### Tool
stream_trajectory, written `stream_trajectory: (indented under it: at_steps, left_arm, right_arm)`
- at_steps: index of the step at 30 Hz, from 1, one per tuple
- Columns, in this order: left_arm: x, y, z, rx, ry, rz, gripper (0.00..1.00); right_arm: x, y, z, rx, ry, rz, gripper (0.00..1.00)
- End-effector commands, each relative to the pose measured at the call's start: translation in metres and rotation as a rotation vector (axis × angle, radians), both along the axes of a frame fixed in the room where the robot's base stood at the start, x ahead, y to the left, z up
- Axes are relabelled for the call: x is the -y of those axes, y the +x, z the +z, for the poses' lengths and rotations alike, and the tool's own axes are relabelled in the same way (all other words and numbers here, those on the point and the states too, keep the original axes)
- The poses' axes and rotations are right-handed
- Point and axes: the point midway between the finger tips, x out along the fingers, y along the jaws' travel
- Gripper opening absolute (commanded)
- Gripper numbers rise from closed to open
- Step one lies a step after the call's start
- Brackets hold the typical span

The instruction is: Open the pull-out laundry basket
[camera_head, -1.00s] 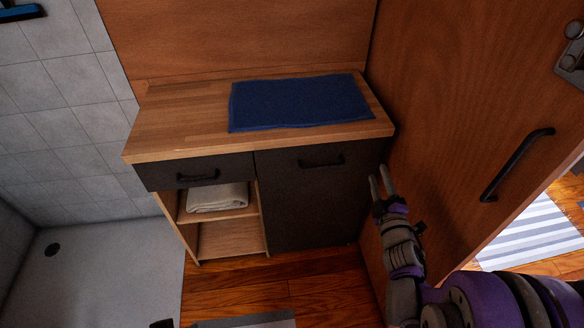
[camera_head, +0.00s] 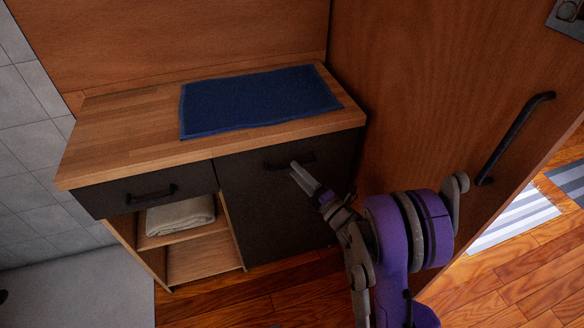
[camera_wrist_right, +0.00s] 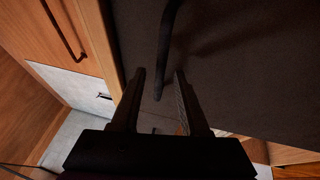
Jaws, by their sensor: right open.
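The pull-out laundry basket (camera_head: 270,215) is the dark front panel at the right of the cabinet, and it looks closed. Its black bar handle (camera_head: 276,166) is near the panel's top. My right gripper (camera_head: 300,172) is open, with its fingertips at the handle in the head view, covering part of it. In the right wrist view the handle (camera_wrist_right: 168,45) runs down between the two open fingers (camera_wrist_right: 160,78), its lower end near the fingertips; I cannot tell whether they touch it. My left gripper is not in view.
A dark drawer (camera_head: 145,193) and a shelf with a folded towel (camera_head: 181,215) are at the cabinet's left. A blue mat (camera_head: 255,102) lies on the wooden top. A wooden door (camera_head: 420,90) with a long black handle (camera_head: 513,138) stands close on the right.

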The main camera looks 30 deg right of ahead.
Motion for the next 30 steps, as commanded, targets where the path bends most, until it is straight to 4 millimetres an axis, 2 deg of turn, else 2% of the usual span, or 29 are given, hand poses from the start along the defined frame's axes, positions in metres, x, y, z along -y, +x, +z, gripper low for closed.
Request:
stream_trajectory:
  at_steps: [3,6,16,21,24,30]
  left_arm:
    - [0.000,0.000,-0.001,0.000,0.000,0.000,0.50]
    - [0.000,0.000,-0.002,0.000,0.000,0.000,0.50]
    - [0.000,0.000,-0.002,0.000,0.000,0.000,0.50]
    - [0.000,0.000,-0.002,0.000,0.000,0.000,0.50]
    - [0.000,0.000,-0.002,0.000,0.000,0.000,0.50]
    - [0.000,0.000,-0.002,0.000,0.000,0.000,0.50]
  right_arm:
    - [-0.003,0.015,0.003,0.001,0.002,0.000,0.45]
    - [-0.004,0.022,0.004,0.000,0.002,-0.001,0.45]
    - [-0.004,0.025,0.005,0.000,0.001,-0.001,0.45]
    - [-0.004,0.025,0.005,0.000,0.001,-0.001,0.14]
    - [-0.004,0.025,0.005,0.000,0.001,-0.001,0.00]
    - [-0.004,0.025,0.005,0.000,0.001,-0.001,0.00]
